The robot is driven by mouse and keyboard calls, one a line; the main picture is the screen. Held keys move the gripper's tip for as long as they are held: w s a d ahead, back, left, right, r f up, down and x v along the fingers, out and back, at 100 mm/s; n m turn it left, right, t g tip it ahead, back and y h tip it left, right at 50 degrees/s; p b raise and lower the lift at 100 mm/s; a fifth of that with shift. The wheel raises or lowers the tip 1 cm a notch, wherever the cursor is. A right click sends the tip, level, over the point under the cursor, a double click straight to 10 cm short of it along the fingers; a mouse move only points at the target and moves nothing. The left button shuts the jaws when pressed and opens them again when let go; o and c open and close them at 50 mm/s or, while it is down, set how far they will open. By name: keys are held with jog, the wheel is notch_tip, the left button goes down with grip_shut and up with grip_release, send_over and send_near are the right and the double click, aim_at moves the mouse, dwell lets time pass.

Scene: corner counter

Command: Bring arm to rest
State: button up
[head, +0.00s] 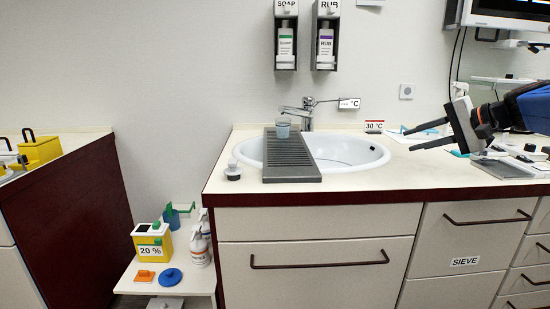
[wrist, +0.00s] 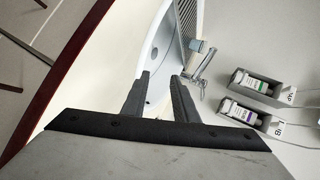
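My gripper (head: 410,140) is at the right of the head view, above the counter to the right of the sink. Its two dark fingers point left and stand apart with nothing between them. My blue arm enters from the right edge behind it. In the wrist view my gripper (wrist: 160,76) is also open and empty, with the sink rim beyond the fingertips.
The sink (head: 350,153) carries a grey drain rack (head: 290,160) with a cup (head: 283,130) on it. A tap (head: 305,112) stands behind. Soap and rub dispensers (head: 285,45) hang above. Flat items lie on the counter beneath my gripper. A monitor (head: 505,14) is upper right.

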jog(key=s+a+f+n+g+h, duration=0.2)
jog(key=s+a+f, duration=0.45)
jog(key=s, duration=0.25)
jog(key=s+a+f+n+g+h, duration=0.2)
jog(key=s+a+f, duration=0.3)
jog(key=s+f, duration=0.35)
jog(key=s+d+f+n+h, duration=0.1)
jog(key=s+f+n+h, duration=0.2)
jog(key=s+f, duration=0.9)
jog(key=shift+s+d+f+n+g+h, duration=0.3)
jog(key=shift+s+n+g, duration=0.1)
jog(key=shift+s+n, duration=0.85)
